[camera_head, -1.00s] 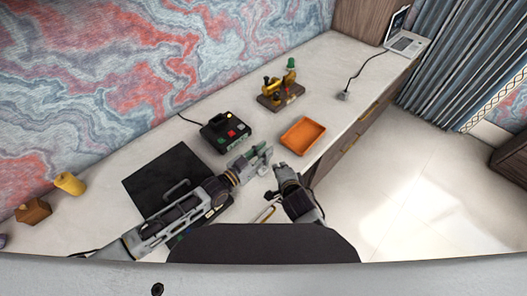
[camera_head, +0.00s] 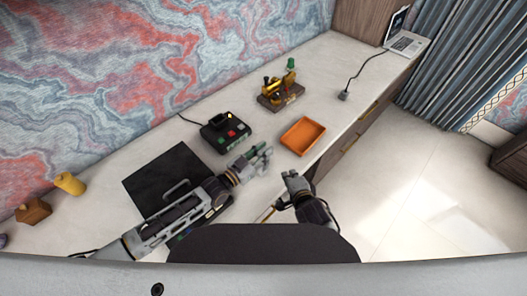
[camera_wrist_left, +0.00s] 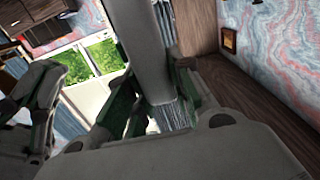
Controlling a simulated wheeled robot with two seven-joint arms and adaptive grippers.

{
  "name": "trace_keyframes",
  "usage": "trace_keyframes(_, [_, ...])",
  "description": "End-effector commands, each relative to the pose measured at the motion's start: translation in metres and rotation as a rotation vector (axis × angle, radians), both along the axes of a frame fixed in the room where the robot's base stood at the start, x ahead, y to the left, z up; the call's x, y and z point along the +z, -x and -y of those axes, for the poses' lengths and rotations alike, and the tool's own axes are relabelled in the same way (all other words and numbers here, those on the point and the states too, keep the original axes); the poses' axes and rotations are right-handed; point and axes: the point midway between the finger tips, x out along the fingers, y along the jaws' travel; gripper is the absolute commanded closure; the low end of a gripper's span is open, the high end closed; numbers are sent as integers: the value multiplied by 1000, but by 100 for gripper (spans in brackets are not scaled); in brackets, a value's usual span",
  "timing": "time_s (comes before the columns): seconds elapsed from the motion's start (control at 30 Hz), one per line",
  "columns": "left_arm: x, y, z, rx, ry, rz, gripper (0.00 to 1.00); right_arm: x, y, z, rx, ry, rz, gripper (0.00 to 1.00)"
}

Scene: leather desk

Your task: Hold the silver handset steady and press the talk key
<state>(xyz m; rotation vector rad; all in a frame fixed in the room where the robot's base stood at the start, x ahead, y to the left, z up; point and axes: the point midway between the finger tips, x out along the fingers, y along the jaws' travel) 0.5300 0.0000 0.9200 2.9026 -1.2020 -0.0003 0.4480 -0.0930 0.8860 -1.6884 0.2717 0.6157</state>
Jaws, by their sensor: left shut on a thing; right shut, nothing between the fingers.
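My left gripper (camera_head: 264,155) is over the desk in front of the black keypad box, shut on a smooth grey-silver bar. In the left wrist view this bar, which looks like the silver handset (camera_wrist_left: 147,45), rises between the dark green-edged fingers (camera_wrist_left: 150,118). In the head view the handset is too small to make out against the fingers. My right gripper (camera_head: 294,182) is shut and empty, lower and to the right of the left one, near the desk's front edge and apart from it. The talk key cannot be made out in either view.
An orange tray (camera_head: 303,133) sits right of the black box with coloured buttons (camera_head: 226,132). A brass device on a wooden base (camera_head: 280,92) stands farther back. A black mat (camera_head: 148,180) lies left, partly under my left arm.

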Motion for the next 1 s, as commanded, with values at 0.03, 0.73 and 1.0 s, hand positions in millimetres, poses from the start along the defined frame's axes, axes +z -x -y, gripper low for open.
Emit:
trace_keyframes(0.03, [0, 0, 0, 0, 0, 0, 100, 0, 0, 0, 0, 0, 0, 100])
trace_keyframes(0.73, [0, 2, -2, 0, -1, -1, 52, 0, 0, 0, 0, 0, 0, 100])
trace_keyframes(1.0, [-1, 15, -16, 0, -1, -1, 52, 0, 0, 0, 0, 0, 0, 100])
